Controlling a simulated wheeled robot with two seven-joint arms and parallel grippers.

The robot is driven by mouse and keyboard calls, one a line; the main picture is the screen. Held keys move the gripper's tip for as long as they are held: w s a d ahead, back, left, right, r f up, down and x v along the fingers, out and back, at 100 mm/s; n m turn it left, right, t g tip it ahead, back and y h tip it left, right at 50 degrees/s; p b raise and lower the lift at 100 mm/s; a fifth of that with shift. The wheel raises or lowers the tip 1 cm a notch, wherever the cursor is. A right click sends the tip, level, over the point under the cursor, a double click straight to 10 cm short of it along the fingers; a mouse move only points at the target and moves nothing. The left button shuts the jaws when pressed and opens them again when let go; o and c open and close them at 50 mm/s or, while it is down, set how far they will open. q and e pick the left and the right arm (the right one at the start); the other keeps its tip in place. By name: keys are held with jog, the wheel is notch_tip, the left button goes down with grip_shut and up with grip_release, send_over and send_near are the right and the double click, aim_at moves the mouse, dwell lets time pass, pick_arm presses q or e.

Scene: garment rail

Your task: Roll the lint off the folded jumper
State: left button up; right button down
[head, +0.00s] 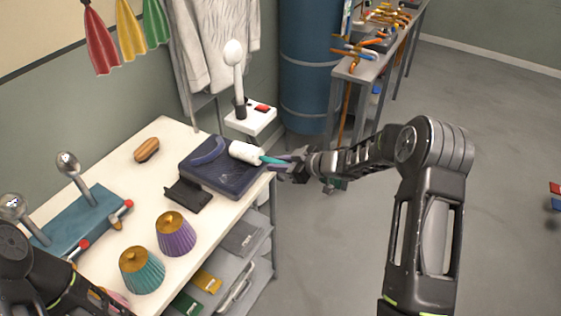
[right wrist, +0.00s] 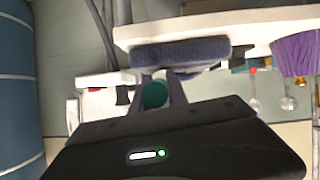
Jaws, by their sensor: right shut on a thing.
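The folded jumper (head: 228,181) is a dark navy block lying on the right edge of the pale table; its side also shows in the right wrist view (right wrist: 180,52). A lint roller with a white head (head: 244,151) and teal handle (head: 272,160) is over the jumper's back right part. I cannot tell whether the head touches the cloth. My right gripper (head: 289,161) is shut on the handle, just off the table's right edge; the round teal handle end (right wrist: 154,95) shows between the fingers. My left arm is at the lower left, its gripper out of view.
On the table (head: 188,143) are a brown brush (head: 147,150), a black flat item (head: 187,195), purple (head: 175,233) and teal (head: 142,270) pleated shades and a blue base (head: 82,221). A white stand (head: 250,119) is behind.

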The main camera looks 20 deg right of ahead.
jog(key=shift+s+a, duration=0.6)
jog(key=shift+a, duration=0.1)
jog(key=shift+a, duration=0.1)
jog(key=shift+s+a+b, duration=0.65)
jog(key=shift+s+a, duration=0.45)
jog(key=shift+a, duration=0.15)
jog(key=shift+s+a+f, duration=0.1)
jog(key=shift+s+a+b, duration=0.65)
jog(key=shift+s+a, duration=0.35)
jog(key=shift+a, duration=0.2)
